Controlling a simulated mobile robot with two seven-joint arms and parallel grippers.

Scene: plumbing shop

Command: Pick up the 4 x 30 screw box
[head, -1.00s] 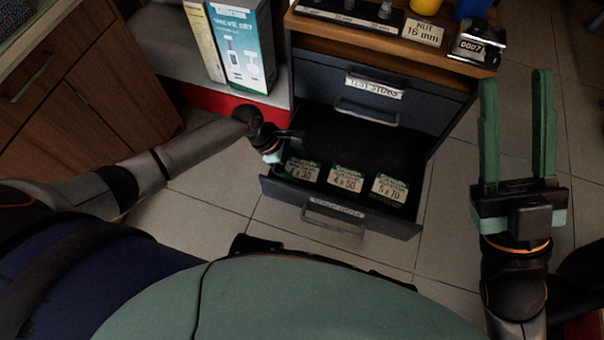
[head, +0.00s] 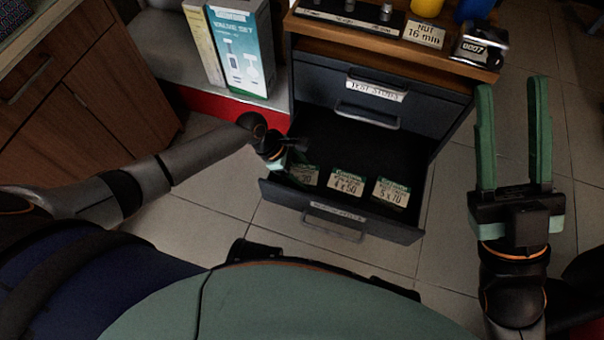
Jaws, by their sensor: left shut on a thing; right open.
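The 4 x 30 screw box (head: 304,176) is the leftmost of three labelled boxes in the open drawer (head: 335,222). Its label is partly covered by my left gripper (head: 284,166), which is shut on it at its left side. The fingers are small and dark here, and whether the box is clear of the drawer floor I cannot tell. The 4 x 50 box (head: 347,183) and the 5 x 70 box (head: 391,191) lie to its right. My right gripper (head: 511,82) is open and empty, fingers pointing up the picture, right of the cabinet.
The closed upper drawer (head: 420,105) sits above the open one. The cabinet top holds a nut sign (head: 424,33) and a device marked 0007 (head: 480,45). A boxed set (head: 241,50) stands on a ledge at left. Tiled floor around the drawer is free.

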